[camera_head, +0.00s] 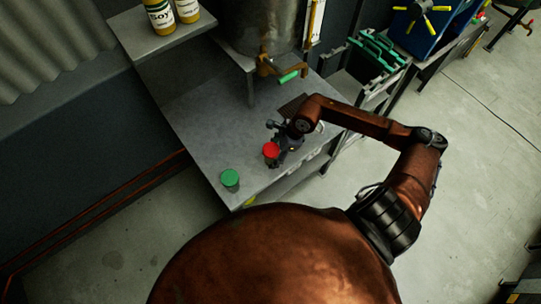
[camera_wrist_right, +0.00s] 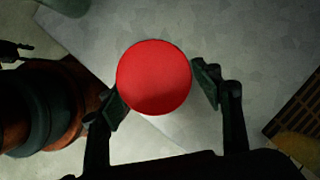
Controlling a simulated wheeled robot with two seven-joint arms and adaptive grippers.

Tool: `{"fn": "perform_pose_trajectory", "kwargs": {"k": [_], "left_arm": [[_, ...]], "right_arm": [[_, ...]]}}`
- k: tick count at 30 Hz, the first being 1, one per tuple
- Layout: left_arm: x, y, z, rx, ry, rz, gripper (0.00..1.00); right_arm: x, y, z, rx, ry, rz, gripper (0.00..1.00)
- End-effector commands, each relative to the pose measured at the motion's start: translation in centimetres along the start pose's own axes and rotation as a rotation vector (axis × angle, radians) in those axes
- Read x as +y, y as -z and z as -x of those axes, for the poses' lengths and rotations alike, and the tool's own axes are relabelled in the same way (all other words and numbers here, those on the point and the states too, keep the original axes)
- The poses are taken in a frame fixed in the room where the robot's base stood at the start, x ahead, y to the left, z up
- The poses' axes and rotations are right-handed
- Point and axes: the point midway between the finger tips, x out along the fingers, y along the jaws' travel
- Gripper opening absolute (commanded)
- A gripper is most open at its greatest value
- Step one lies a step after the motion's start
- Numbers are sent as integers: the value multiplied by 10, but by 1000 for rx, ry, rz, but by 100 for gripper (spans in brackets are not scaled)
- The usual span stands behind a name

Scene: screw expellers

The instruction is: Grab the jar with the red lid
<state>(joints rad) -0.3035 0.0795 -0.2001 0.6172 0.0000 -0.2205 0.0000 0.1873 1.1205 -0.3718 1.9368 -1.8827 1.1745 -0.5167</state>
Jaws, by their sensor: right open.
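The jar with the red lid (camera_head: 271,151) stands on the grey metal table near its front edge. In the right wrist view its round red lid (camera_wrist_right: 154,78) fills the middle of the picture and hides the jar body. My right gripper (camera_head: 280,146) is at the jar. In the wrist view the right gripper (camera_wrist_right: 160,92) is open, with one finger on each side of the lid. My left gripper is not clearly seen in the head view.
A jar with a green lid (camera_head: 230,179) stands to the left near the table corner. A metal tank (camera_head: 262,30) with a tap is behind. Yellow-labelled bottles (camera_head: 160,15) stand on a shelf (camera_head: 150,42) at the upper left. The left part of the table (camera_head: 190,110) is clear.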

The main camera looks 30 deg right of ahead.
Motion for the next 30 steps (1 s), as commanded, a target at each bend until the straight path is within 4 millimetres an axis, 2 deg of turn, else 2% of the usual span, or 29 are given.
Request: {"fn": "perform_pose_trajectory", "kwargs": {"k": [1,5,13,30], "left_arm": [[0,1,-2,1,0,0,55],[0,3,-3,4,0,0,55],[0,6,-3,8,0,-1,55],[0,5,-3,7,0,-1,55]], "right_arm": [[0,-1,-9,-3,-2,-1,60],[0,-1,-22,-1,-1,0,60],[0,-1,-25,0,-1,2,60],[0,-1,-25,0,-1,2,21]]}}
